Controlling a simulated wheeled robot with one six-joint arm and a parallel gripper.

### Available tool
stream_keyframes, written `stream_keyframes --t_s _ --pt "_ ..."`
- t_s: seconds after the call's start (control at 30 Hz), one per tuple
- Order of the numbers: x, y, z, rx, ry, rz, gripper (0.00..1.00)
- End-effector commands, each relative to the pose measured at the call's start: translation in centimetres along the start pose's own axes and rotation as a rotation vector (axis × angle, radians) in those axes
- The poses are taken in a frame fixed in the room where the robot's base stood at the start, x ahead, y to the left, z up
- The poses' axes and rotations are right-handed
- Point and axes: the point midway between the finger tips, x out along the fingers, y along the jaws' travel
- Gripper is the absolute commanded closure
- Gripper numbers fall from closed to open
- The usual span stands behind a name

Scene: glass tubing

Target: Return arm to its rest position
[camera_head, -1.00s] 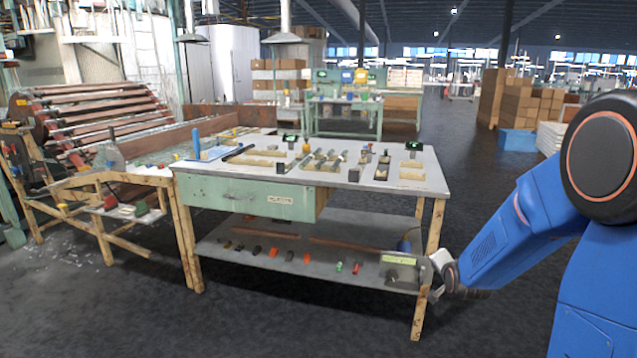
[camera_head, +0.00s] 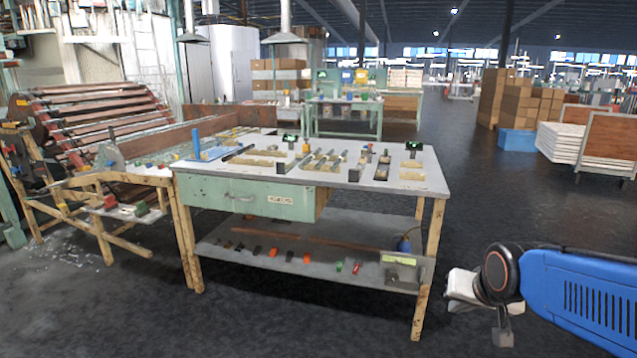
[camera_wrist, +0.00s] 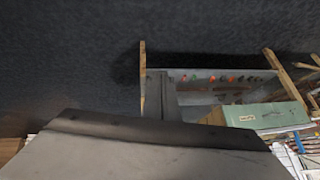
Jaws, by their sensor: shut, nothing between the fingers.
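My gripper (camera_head: 503,336) hangs at the end of my blue arm, in the lower right of the head view. It is shut and empty, in free air to the right of the workbench (camera_head: 432,185) and clear of its near right leg. A large dark grey shape fills the bottom of the wrist view; I cannot tell which part of me it is. Above it, the wrist view shows the bench's lower shelf (camera_wrist: 215,97) and green drawer (camera_wrist: 265,117), turned over and far off.
The benchtop holds several small tools and blocks, and a blue upright piece (camera_head: 196,145) at left. Several small coloured items lie on the lower shelf (camera_head: 330,285). Stacked white sheets (camera_head: 565,145) and cartons (camera_head: 520,100) stand at back right. Open dark floor lies between.

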Motion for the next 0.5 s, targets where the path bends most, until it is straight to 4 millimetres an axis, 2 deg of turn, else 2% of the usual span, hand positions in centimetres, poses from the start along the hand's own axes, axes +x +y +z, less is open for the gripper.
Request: stream_keyframes --t_s 0.1,0.3,0.5 --pt "-2.9 0.5 3.0 -0.083 -0.047 0.006 1.00" --pt "-6.9 1.6 8.0 -0.219 -0.134 0.012 1.00" --pt "-9.3 2.5 11.4 -0.307 -0.193 0.011 1.00"
